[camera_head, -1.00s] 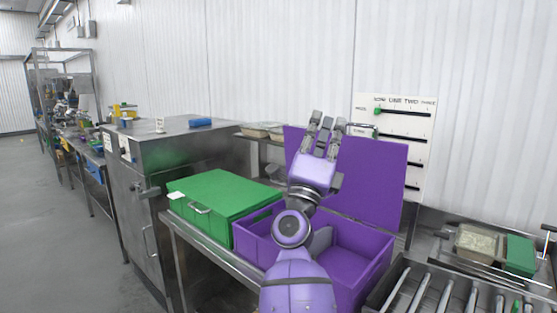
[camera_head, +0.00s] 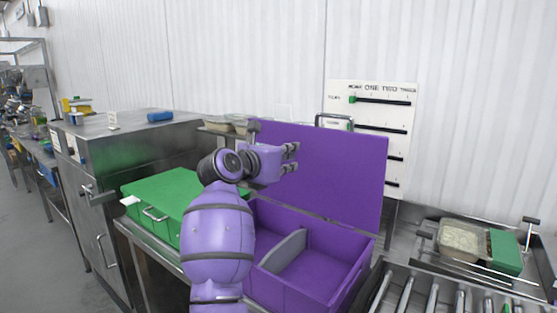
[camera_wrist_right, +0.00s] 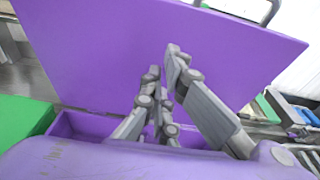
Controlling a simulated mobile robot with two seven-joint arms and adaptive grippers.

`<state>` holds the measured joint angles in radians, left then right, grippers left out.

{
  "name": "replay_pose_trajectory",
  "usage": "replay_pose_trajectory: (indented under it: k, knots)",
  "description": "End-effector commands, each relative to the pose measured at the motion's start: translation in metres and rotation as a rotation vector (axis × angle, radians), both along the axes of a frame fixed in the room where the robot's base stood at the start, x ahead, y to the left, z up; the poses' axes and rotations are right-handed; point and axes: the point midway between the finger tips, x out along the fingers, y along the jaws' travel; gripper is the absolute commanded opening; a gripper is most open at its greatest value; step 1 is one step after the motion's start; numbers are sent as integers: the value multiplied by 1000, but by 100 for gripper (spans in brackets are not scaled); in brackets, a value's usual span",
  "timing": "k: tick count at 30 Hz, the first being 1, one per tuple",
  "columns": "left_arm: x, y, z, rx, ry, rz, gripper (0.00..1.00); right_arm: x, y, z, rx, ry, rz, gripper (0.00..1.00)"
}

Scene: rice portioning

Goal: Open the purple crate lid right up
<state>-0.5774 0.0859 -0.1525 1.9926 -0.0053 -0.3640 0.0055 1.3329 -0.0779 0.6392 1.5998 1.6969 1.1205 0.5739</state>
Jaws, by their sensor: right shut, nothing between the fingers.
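The purple crate (camera_head: 345,262) stands open on the metal bench, with a grey divider (camera_head: 285,250) inside it. Its purple lid (camera_head: 345,175) stands up, near upright, along the crate's back edge. My right gripper (camera_head: 291,158) is shut and empty in front of the lid's upper left part, with its fingers pointing right. In the right wrist view, the fingers (camera_wrist_right: 165,62) show against the lid face (camera_wrist_right: 100,50); I cannot tell whether they touch it. Part of the crate is hidden behind my arm. My left gripper is not in view.
A closed green crate (camera_head: 165,192) sits left of the purple one, beside a steel cabinet (camera_head: 100,145). A white board with sliders (camera_head: 375,105) is behind the lid. On the right are metal rollers (camera_head: 440,295) and a tray with a green block (camera_head: 505,250).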

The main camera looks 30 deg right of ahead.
Motion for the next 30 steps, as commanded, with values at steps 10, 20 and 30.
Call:
replay_pose_trajectory:
  k: [10,20,30]
  knots:
    - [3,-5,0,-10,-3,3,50,17,-42,-6,-2,0,0,0]
    - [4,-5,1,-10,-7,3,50,24,-61,-5,-3,1,-2,0]
    - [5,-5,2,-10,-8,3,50,29,-73,-5,-3,1,-1,0]
